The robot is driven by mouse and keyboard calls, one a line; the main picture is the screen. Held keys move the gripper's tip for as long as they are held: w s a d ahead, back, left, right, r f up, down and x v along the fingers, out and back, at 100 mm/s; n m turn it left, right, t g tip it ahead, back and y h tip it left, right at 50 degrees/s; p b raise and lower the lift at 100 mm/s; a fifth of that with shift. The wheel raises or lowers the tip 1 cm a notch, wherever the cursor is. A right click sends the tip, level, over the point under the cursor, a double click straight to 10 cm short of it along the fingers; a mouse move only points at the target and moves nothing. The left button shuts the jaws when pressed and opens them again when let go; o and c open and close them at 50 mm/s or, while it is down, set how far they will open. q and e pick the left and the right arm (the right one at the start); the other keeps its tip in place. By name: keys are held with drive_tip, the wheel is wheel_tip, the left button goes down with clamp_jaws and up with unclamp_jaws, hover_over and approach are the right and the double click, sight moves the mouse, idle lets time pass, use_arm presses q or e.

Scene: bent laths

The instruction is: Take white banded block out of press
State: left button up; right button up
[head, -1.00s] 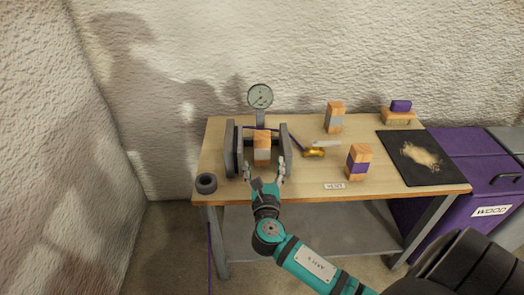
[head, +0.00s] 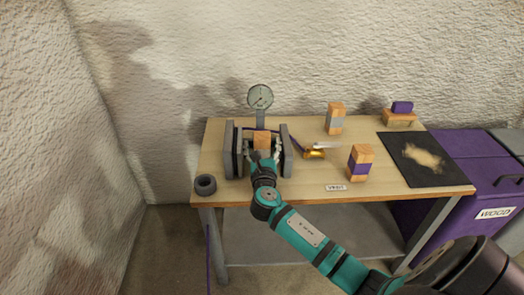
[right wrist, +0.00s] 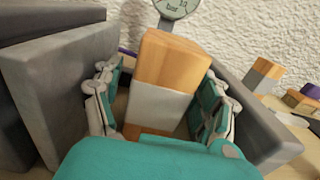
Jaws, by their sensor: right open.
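The white banded block (right wrist: 162,105), wooden with a pale grey-white band around its middle, stands upright between the grey plates of the press. Only its top part (head: 262,141) shows in the head view. The press has a left plate (head: 230,150) and a right plate (head: 287,150), with a round gauge (head: 260,96) behind. My right gripper (head: 263,158) is open between the plates. In the right wrist view its fingers (right wrist: 163,107) stand on both sides of the block, with gaps visible beside it. My left gripper is not in view.
A block with a light grey band (head: 335,118) and a purple banded block (head: 359,163) stand to the right. A brass tool (head: 315,153) lies between them and the press. A dark ring (head: 205,184) is at the table's left front; a dark mat (head: 413,168) lies right.

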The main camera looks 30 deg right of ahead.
drive_tip(key=c, duration=1.3)
drive_tip(key=shift+c, duration=0.5)
drive_tip(key=shift+r, duration=0.15)
